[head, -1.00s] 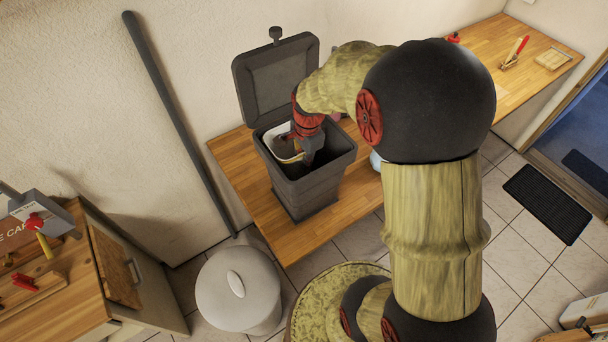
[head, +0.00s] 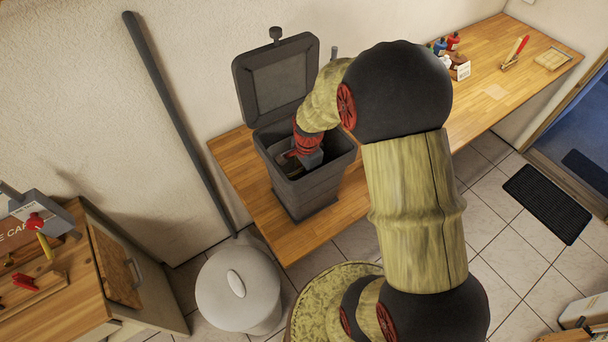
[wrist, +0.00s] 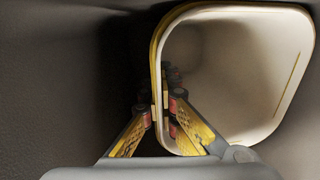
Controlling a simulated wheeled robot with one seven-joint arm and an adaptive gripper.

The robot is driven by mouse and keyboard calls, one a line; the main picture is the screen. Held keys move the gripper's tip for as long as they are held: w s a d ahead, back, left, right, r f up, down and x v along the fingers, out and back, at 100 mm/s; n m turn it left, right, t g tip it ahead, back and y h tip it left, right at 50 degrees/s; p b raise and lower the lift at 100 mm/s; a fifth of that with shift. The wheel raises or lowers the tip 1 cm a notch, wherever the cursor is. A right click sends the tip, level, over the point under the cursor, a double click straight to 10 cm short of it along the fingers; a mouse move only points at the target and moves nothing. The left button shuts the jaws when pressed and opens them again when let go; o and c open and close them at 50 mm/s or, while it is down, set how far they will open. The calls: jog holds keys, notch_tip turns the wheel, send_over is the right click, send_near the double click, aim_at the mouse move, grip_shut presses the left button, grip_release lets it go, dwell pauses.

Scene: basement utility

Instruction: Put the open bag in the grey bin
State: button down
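The grey bin (head: 306,192) stands on the wooden bench with its lid (head: 282,82) raised and leaning back towards the wall. My gripper (wrist: 160,108) reaches down into the bin's mouth; its fingertips are hidden in the head view. The wrist view shows the open bag (wrist: 240,75), pale inside with a yellowish rim, tilted with its mouth towards the camera. One finger is inside the bag and one outside, closed on its near wall. Dark grey bin walls surround both. In the head view only a bit of the bag shows inside the bin (head: 280,150).
The wooden bench (head: 500,90) runs along the wall, with small bottles (head: 441,46) and a card behind my arm. A white lidded pail (head: 238,290) stands on the floor before the bench. A dark pole (head: 180,120) leans on the wall at left.

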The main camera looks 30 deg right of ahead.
jog(key=c, duration=2)
grip_release()
jog(key=shift+c, duration=0.2)
jog(key=shift+r, duration=0.55)
jog(key=s+a+r+n+t, duration=0.1)
jog(key=s+a+r+n, duration=0.1)
jog(key=r, duration=0.5)
jog(key=s+a+r+n, duration=0.2)
jog(key=r+n, duration=0.1)
jog(key=r, duration=0.4)
jog(key=s+a+r+n+t, duration=0.1)
jog(key=s+a+r+n, duration=0.1)
jog(key=r, duration=0.6)
jog(key=s+a+r+n+t, duration=0.2)
jog(key=s+a+r+n, duration=0.4)
jog(key=s+n, duration=0.4)
jog(key=shift+s+a+r+n, duration=0.2)
jog(key=shift+s+n, duration=0.2)
jog(key=shift+s, duration=0.15)
jog(key=shift+f, duration=0.1)
